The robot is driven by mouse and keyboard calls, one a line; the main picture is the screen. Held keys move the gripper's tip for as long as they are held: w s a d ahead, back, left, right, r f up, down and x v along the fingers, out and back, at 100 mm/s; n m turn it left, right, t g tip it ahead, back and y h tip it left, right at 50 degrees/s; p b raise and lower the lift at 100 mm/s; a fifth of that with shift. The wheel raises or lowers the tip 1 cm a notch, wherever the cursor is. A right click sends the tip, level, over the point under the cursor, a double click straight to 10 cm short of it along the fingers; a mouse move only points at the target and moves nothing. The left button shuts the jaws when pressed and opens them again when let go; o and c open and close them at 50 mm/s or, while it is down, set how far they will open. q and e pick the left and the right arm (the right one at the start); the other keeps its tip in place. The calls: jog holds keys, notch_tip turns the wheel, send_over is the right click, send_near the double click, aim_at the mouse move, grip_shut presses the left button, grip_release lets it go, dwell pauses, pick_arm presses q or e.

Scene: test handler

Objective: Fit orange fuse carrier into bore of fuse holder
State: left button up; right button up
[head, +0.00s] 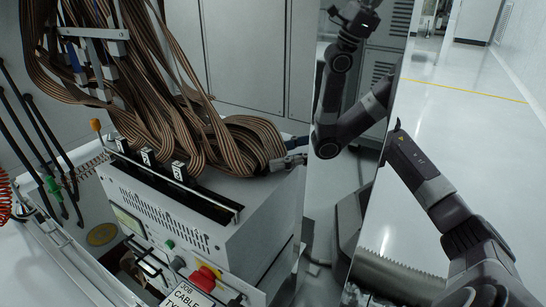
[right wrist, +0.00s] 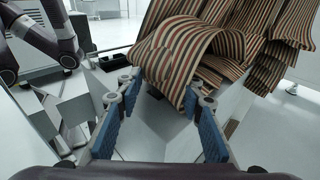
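A small orange piece (head: 96,125) stands upright at the back left corner of the grey instrument box (head: 262,215) in the head view. It may be the fuse carrier, but it is too small to tell. I cannot make out the fuse holder or its bore for sure. My right gripper (head: 277,163) is at the right end of the striped ribbon cable bundle, above the box's right edge. In the right wrist view my right gripper (right wrist: 166,94) is open, its blue-padded fingers wide apart with nothing held. The cable loop lies just beyond the fingertips. My left gripper is out of view.
Brown striped ribbon cables (head: 250,140) droop over the box top and also fill the upper right wrist view (right wrist: 180,50). A red knob (head: 205,278) and a green button (head: 169,245) are on the box front. Black rods (head: 35,140) hang at left. Open floor (head: 470,140) lies right.

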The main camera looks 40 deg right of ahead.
jog(key=v, duration=1)
jog(key=shift+d, duration=0.25)
jog(key=shift+s, duration=0.15)
dwell(0.4)
